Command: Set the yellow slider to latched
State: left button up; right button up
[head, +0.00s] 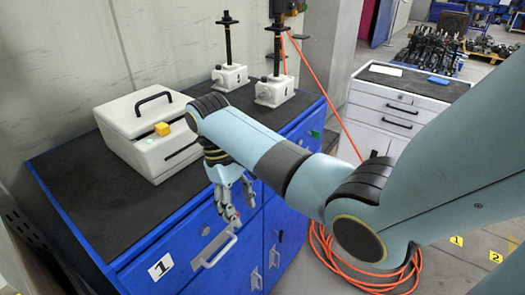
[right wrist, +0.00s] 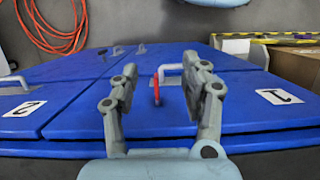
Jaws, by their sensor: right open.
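The yellow slider (head: 162,129) is a small block on the front of a white box (head: 150,163) with a black handle on its lid, in the head view. A small green spot (head: 147,141) shows beside it. Which setting the slider is in I cannot tell. My right gripper (head: 240,207) is open and points down in front of the blue cabinet, to the right of and lower than the slider, apart from it. The right wrist view shows its two spread fingers (right wrist: 163,78) with nothing held; the slider is not in that view. My left gripper is not in view.
The box stands on the dark top (head: 95,200) of a blue cabinet (head: 205,240). Two white screw jacks (head: 231,77) (head: 273,91) stand behind. A drawer handle (head: 219,250) sticks out near my gripper. Orange hose (head: 345,262) lies on the floor.

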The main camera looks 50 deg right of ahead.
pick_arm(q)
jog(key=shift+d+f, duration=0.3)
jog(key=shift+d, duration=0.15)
pick_arm(e)
jog(key=s+d+f, duration=0.1)
jog(key=s+f, duration=0.3)
jog(key=s, duration=0.1)
jog(key=shift+d, duration=0.15)
jog(key=shift+f, duration=0.1)
pick_arm(q)
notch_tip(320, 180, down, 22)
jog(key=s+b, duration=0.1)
jog(key=b, duration=2.1)
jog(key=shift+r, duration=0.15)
pick_arm(e)
jog(key=s+f+t, duration=0.1)
jog(key=s+f, duration=1)
jog(key=f, duration=0.6)
jog(key=s+d+f+t, duration=0.1)
jog(key=s+f, duration=1)
jog(key=f, duration=0.6)
jog(key=s+f+m+t, duration=0.1)
jog(key=s+f+t, duration=0.1)
jog(key=s+f, duration=1)
jog(key=shift+d+f, duration=0.4)
jog(key=shift+f, duration=2)
